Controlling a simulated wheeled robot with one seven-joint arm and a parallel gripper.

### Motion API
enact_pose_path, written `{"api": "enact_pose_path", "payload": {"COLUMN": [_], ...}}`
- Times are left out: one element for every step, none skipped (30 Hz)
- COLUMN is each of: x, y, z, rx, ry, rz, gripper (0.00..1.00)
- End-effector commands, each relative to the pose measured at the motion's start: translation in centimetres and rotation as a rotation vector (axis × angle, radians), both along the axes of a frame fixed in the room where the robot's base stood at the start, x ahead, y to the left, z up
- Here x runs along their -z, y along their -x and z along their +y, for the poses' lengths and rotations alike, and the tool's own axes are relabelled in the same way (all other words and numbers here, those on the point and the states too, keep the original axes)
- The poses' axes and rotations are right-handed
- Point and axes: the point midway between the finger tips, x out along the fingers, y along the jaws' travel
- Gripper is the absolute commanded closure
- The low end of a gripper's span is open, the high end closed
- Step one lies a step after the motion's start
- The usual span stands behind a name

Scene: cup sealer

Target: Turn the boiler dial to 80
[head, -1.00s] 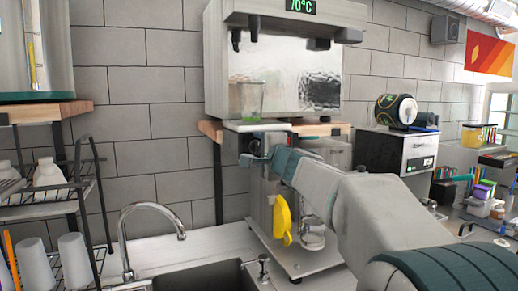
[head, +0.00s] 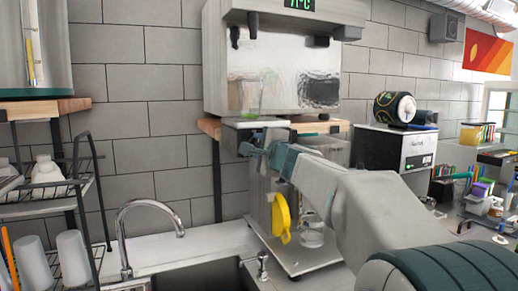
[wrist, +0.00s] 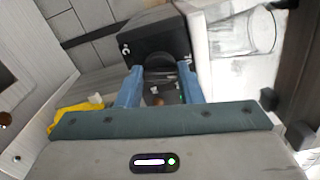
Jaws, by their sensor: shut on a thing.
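The boiler (head: 290,62) is a large steel box on a wooden shelf at the top of the head view. Its green display (head: 300,3) is partly cut off by the top edge and seems to read about 71°C. My gripper (head: 247,150) is at the shelf's front, below the boiler. In the wrist view, its two blue fingers (wrist: 160,92) are shut on a dark round dial (wrist: 159,62), one on each side. The dial sits against a black block (wrist: 150,35) with small white marks. My gripper hides the dial in the head view.
A clear glass (head: 246,97) stands under the boiler's tap, and shows close to my gripper in the wrist view (wrist: 256,33). A yellow object (head: 281,219) hangs on a machine below. The sink (head: 205,277) and faucet (head: 140,225) are lower left.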

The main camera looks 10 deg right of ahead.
Motion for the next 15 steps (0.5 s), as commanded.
{"api": "enact_pose_path", "payload": {"x": [0.2,0.2,0.19,0.17,0.16,0.16,0.15,0.15,0.14,0.14,0.15,0.15,0.14,0.14,0.14], "y": [-0.01,-0.01,-0.01,-0.01,-0.01,-0.02,-0.01,-0.01,-0.02,-0.02,-0.02,-0.02,-0.02,-0.03,-0.03], "z": [0.04,0.04,0.03,0.0,0.0,0.01,0.03,0.03,0.01,0.0,-0.02,-0.01,0.01,0.02,0.02], "rx": [0.0,0.0,0.0,0.001,0.001,0.001,0.0,0.0,0.001,0.001,0.001,0.001,0.001,0.0,0.0], "ry": [-0.036,-0.062,-0.097,-0.125,-0.152,-0.19,-0.219,-0.246,-0.283,-0.312,-0.339,-0.376,-0.404,-0.43,-0.465], "rz": [0.008,0.013,0.019,0.025,0.03,0.039,0.044,0.05,0.058,0.063,0.069,0.076,0.082,0.088,0.095], "gripper": [0.9,0.9,0.9,0.9,0.9,0.9,0.9,0.9,0.9,0.9,0.9,0.9,0.9,0.9,0.9]}}
